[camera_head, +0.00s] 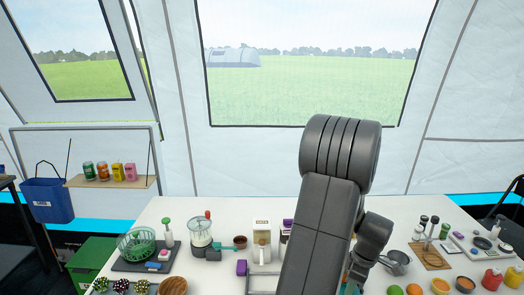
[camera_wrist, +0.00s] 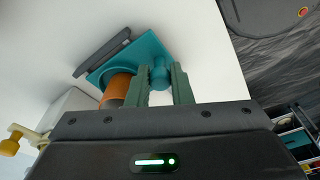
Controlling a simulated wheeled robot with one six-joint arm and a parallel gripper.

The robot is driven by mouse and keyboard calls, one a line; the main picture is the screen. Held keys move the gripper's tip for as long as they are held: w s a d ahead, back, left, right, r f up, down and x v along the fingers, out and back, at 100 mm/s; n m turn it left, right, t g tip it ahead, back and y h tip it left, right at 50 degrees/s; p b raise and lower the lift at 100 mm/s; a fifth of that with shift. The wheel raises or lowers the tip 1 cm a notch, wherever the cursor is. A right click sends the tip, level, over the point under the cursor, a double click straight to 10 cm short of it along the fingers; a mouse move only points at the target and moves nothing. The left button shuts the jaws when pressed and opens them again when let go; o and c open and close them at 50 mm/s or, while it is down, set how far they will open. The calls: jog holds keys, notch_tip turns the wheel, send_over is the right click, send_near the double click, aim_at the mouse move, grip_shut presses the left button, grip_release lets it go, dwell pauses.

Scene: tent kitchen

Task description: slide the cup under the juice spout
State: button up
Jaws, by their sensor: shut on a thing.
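In the wrist view, my gripper (camera_wrist: 160,88) has its two green fingers on either side of a rounded teal knob (camera_wrist: 160,72) and is shut on it. The knob joins a square teal holder (camera_wrist: 138,50) on the white table. A brown-orange cylinder (camera_wrist: 116,90), seemingly the cup, stands at the holder, left of my fingers and partly hidden. A pale body (camera_wrist: 72,103) is behind it at left. A cream arm with an orange-yellow knob (camera_wrist: 11,147), possibly the spout's tap, shows at the lower left. My arm hides the gripper in the head view.
Fruit and jars sit at the right. A dark strip (camera_wrist: 102,52) lies along the holder in the wrist view.

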jog(key=o, duration=0.8)
jog(key=shift+c, duration=0.2)
jog(key=shift+r+p, duration=2.15)
jog(key=shift+r, duration=1.4)
jog(key=shift+f, duration=0.15)
notch_tip(320, 180, down, 7)
jog(key=b, duration=0.4)
jog(key=shift+a, duration=0.2)
